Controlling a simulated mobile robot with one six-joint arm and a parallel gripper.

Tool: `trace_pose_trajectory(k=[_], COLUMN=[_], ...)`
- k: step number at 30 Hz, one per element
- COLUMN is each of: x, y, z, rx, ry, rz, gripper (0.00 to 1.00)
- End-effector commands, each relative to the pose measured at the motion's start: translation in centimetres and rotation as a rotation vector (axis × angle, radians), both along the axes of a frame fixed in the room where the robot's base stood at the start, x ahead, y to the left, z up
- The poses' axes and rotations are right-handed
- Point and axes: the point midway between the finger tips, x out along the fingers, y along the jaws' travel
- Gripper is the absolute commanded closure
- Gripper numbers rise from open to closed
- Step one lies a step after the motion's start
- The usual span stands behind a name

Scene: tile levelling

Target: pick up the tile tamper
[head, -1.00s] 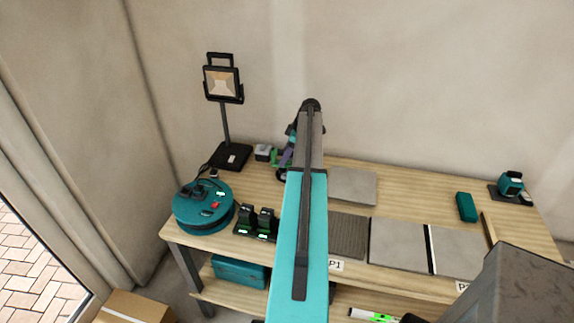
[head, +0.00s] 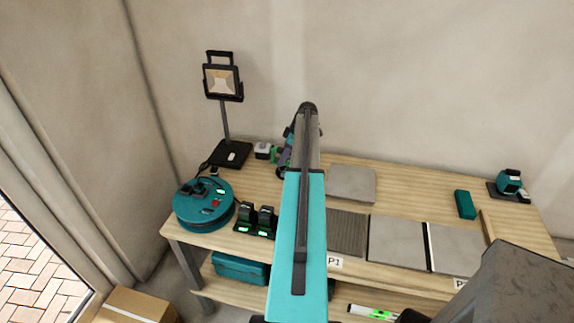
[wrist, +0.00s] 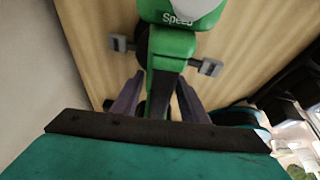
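A green tool with a white top and "Speed" lettering, which I take to be the tile tamper, stands at the top middle of the wrist view (wrist: 172,45). It has grey side pieces. In the head view only a small green part (head: 275,156) shows behind my arm at the table's back. In the head view my arm mostly hides the gripper.
The wooden bench (head: 400,185) also bears a work lamp (head: 222,80), a teal cable reel (head: 204,205), black chargers (head: 257,219), grey tiles (head: 397,242), a loose tile (head: 352,183) and a teal block (head: 465,204). The wall is close behind. Bare wood lies right of the loose tile.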

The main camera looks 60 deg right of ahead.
Motion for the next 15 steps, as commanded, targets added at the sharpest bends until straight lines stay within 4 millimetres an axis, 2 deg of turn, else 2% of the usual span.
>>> trace_pose_trajectory(k=[1, 5, 15], x=[0.02, 0.02, 0.1], y=[0.01, 0.02, 0.01], z=[0.01, 0.01, 0.26], rx=[0.0, 0.0, -0.001], ry=[0.0, 0.0, -0.002], rz=[0.0, 0.0, 0.001], gripper=[0.69, 0.91, 0.91])
